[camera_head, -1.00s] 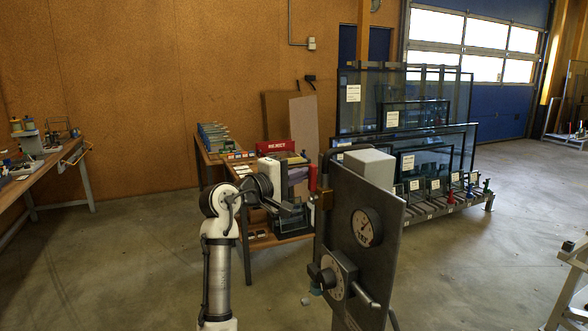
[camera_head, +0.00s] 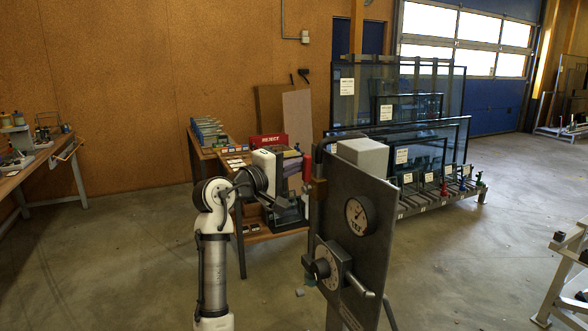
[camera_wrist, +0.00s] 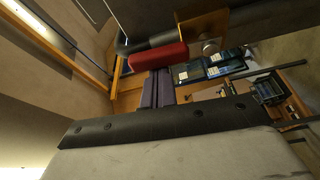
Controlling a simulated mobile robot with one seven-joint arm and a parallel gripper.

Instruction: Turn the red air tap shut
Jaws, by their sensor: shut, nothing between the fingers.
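The red air tap (camera_head: 307,167) shows as a small upright red handle at the upper left edge of a dark upright panel (camera_head: 350,215). A brownish fitting sits just below it. In the wrist view a red block-shaped part (camera_wrist: 158,56), apparently the tap's handle, lies above the middle beside a brass-coloured part.
The panel carries a gauge (camera_head: 360,215), a dial with a dark knob (camera_head: 327,268) and a projecting lever. A grey box (camera_head: 363,154) sits at its top. Behind stand a bench with a red REJECT box (camera_head: 268,141) and glass racks (camera_head: 400,115). Open floor lies left.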

